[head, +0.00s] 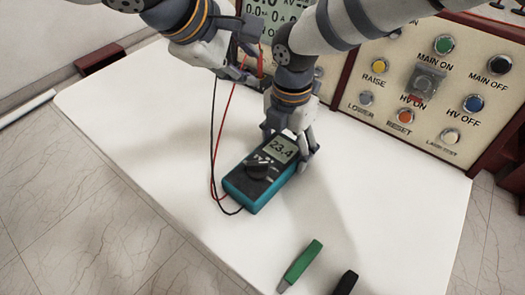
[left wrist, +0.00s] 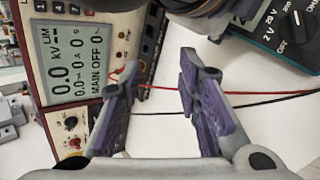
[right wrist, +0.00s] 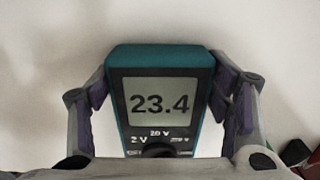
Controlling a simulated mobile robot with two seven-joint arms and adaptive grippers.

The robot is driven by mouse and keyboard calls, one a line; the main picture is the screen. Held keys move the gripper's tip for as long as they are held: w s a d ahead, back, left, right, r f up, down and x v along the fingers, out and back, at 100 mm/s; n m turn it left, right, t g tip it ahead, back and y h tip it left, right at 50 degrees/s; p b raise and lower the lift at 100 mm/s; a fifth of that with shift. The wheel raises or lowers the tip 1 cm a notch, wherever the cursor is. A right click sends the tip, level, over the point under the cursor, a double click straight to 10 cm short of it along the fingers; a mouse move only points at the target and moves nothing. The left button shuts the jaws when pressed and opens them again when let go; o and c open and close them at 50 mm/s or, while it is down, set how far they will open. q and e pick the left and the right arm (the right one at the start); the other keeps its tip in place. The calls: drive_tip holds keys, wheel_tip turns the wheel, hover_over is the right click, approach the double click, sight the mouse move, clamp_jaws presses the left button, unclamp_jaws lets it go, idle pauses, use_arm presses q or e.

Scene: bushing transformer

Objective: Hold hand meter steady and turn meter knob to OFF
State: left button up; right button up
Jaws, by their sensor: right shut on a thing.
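The teal hand meter (head: 249,194) lies on the white table and its display reads 23.4. Its dark knob (head: 259,169) is below the display; the exact pointer direction is hard to read. My right gripper (head: 289,143) is shut on the meter's display end, one finger on each side, as the right wrist view shows around the meter (right wrist: 160,60). The knob (right wrist: 158,150) is mostly cut off there. My left gripper (head: 245,68) is open and empty, up and left of the meter. In the left wrist view, the knob (left wrist: 297,27) shows at the top right, outside the fingers (left wrist: 160,85).
Red and black leads (head: 212,130) run from the meter towards the back, below my left gripper. A control panel (head: 425,90) with coloured buttons stands at the back right. A green clip (head: 302,262) and a black clip (head: 346,282) lie in front. The table's left side is clear.

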use_arm(q)
drive_tip(key=w+d+r+m+t+h, duration=0.25)
drive_tip(key=w+r+m, duration=0.2)
drive_tip(key=m, duration=0.65)
drive_tip(key=m+g+y, duration=0.3)
drive_tip(key=m+g, duration=0.6)
drive_tip(key=m, duration=1.1)
approach(256, 163)
drive_tip(key=x, duration=0.8)
drive_tip(key=shift+d+f, duration=0.1)
drive_tip(key=shift+f, duration=0.15)
clamp_jaws()
